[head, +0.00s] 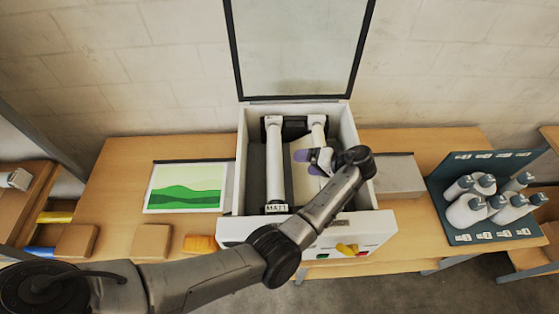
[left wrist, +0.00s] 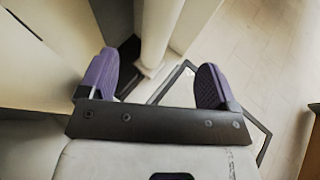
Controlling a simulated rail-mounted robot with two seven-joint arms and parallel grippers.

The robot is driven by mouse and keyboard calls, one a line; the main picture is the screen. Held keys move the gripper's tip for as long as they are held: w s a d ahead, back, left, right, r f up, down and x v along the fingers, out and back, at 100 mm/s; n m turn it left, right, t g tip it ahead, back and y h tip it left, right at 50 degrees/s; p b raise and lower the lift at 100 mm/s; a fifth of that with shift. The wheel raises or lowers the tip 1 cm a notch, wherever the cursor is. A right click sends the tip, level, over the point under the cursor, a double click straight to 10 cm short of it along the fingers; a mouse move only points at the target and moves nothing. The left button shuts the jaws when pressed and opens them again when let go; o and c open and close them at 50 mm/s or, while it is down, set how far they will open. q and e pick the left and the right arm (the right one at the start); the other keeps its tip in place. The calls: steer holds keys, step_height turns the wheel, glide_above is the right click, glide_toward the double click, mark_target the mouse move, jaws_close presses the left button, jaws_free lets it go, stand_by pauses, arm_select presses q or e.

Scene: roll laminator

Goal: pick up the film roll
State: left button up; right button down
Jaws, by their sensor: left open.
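The open laminator (head: 245,150) holds two long white rolls side by side. The left roll (head: 274,165) has a label reading "MATT" at its near end. The right roll (head: 318,130) is partly hidden behind my left gripper (head: 309,163), whose purple fingers are inside the machine. In the left wrist view the gripper (left wrist: 155,68) is open, and a white roll (left wrist: 158,30) shows beyond and between its fingers. I cannot tell whether the fingers touch it. My right gripper is not in view.
The laminator's clear lid (head: 295,50) stands raised behind it. A green picture sheet (head: 187,186) lies to the left. A dark rack (head: 470,225) with several white rolls or bottles is at the right, next to a grey box (head: 397,176).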

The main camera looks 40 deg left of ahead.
mark_target(281, 163)
arm_select(q)
steer(key=p+x, duration=0.1)
steer(key=x, duration=0.3)
steer(key=shift+s+a, duration=0.15)
steer(key=shift+a, duration=0.1)
steer(key=shift+s+a+f, duration=0.15)
steer(key=shift+a+f, duration=0.3)
steer(key=shift+a, duration=0.1)
steer(key=p+x, duration=0.2)
steer(key=x, duration=0.1)
steer(key=shift+s+a+f, duration=0.15)
steer(key=shift+a, duration=0.1)
steer(key=shift+x, duration=0.8)
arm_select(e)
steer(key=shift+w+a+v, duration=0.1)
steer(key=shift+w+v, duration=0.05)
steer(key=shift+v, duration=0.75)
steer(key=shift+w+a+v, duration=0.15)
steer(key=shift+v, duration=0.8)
arm_select(q)
steer(key=shift+f, duration=0.1)
steer(key=shift+c, duration=0.4)
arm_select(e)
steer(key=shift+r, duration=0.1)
arm_select(q)
steer(key=c, duration=1.2)
steer(key=shift+c, duration=0.5)
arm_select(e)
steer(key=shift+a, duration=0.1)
